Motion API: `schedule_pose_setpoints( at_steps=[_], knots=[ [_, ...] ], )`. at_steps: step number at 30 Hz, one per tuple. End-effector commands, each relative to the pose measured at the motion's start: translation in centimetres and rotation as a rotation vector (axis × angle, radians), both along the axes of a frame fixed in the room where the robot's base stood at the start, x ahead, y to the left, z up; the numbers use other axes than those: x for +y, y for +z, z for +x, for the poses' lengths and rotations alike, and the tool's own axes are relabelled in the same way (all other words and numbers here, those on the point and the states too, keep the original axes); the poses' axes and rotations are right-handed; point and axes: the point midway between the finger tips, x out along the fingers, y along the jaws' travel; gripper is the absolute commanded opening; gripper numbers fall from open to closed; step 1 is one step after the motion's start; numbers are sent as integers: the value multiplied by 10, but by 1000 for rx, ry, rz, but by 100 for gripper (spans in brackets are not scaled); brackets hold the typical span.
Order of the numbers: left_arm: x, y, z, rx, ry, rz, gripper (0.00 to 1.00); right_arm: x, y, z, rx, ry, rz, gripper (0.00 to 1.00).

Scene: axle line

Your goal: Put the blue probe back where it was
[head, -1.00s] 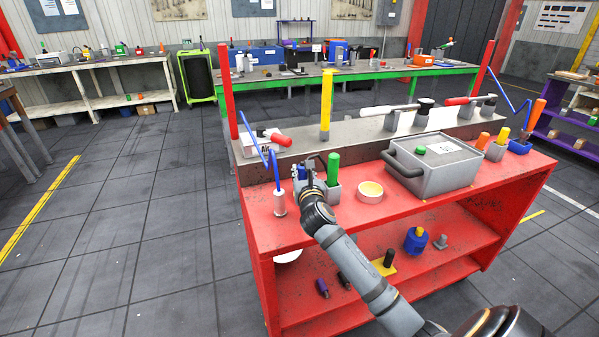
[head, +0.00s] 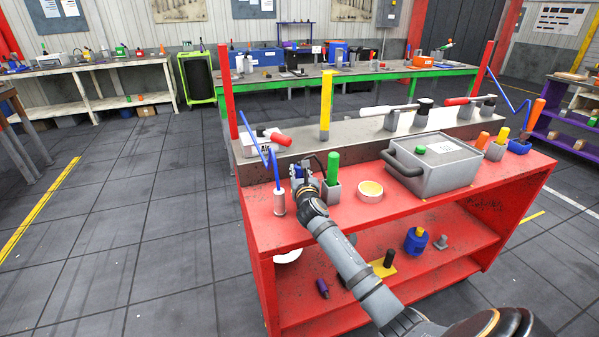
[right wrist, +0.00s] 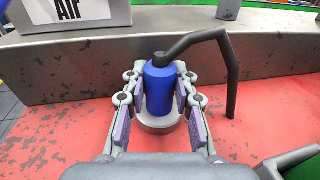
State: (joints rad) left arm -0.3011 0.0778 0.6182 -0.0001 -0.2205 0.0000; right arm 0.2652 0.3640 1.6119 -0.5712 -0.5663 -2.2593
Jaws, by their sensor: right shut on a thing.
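The blue probe (right wrist: 160,88) shows upright in the right wrist view, a blue cylinder with a bent black lead running from its top to the right. My right gripper (head: 303,176) is shut on it, with a finger pad on each side. Directly below the probe is a round silver holder (right wrist: 158,122); I cannot tell whether the probe rests in it or is just above it. In the head view my gripper hides most of the probe. My left gripper is not in view.
On the red bench (head: 400,198), a white cup with a blue bent rod (head: 279,201) stands just left of my gripper. A green-handled tool (head: 333,168) in a grey holder stands close on the right. A yellow-topped bowl (head: 370,190) and grey box (head: 437,165) are farther right.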

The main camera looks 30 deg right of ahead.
Motion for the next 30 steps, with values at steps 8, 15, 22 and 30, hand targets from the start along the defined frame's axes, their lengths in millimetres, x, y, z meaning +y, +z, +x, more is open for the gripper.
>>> schedule_pose_setpoints(
  at_steps=[8,15,22,30],
  knots=[
    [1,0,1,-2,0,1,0,0,-2,0,1,0,0,50],
    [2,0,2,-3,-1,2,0,0,-1,0,0,0,0,50],
    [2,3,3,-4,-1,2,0,14,2,-31,3,2,-2,50],
    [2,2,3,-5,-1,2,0,41,5,-88,2,2,0,50]
  ],
)
